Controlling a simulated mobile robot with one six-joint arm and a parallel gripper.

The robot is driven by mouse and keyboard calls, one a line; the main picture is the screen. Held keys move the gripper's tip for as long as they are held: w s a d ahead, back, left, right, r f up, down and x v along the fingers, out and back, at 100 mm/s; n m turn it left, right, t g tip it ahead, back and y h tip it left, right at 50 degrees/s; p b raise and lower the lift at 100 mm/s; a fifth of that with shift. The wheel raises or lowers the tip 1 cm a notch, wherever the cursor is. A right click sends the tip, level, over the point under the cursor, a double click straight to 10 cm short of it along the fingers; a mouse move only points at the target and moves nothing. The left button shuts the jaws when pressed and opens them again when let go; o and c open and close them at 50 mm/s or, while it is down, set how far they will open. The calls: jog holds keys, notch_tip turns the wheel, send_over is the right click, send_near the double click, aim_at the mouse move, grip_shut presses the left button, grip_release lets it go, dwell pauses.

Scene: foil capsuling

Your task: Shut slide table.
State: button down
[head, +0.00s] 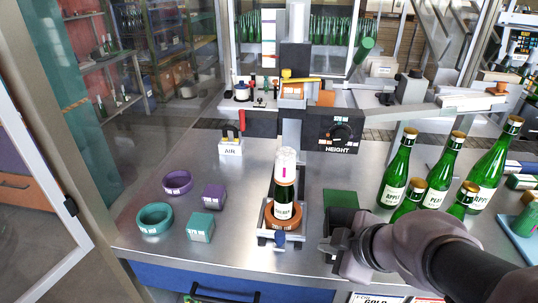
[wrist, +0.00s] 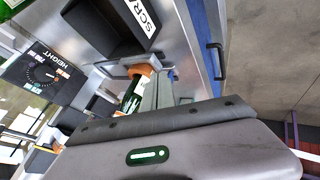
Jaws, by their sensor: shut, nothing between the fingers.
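The slide table (head: 266,236) is a small metal carriage at the front of the bench, standing out in front of the press column. It has a blue knob (head: 279,239) at its front. An orange ring (head: 292,222) sits on it, around the base of an upright green bottle (head: 284,205) with a pale sleeve on top. My gripper (head: 328,245) is to the right of the carriage, low over the bench. In the wrist view its shut, empty fingers (wrist: 164,90) are near the orange ring (wrist: 141,70) and bottle (wrist: 131,98). I cannot tell whether they touch the carriage.
A black scrap bin (wrist: 105,22) is close to my gripper. Several green bottles (head: 438,180) stand at the right. Purple and teal rings (head: 155,217) and blocks lie at the left. The HEIGHT dial box (head: 338,132) is behind. Bench is clear just left of the carriage.

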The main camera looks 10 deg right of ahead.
jog(key=shift+n+g, duration=0.3)
jog(key=shift+g, duration=0.1)
jog(key=x, duration=0.3)
jog(key=s+x, duration=0.1)
jog(key=x, duration=0.2)
jog(key=a+f+x, duration=0.1)
jog(key=x, duration=0.2)
jog(key=shift+s+f, duration=0.15)
jog(key=shift+f, duration=0.1)
jog(key=w+p, duration=0.1)
jog(key=w+d+p, duration=0.1)
jog(key=w+p, duration=0.1)
jog(key=shift+w+f, duration=0.2)
jog(key=shift+w+d, duration=0.1)
jog(key=shift+w, duration=0.25)
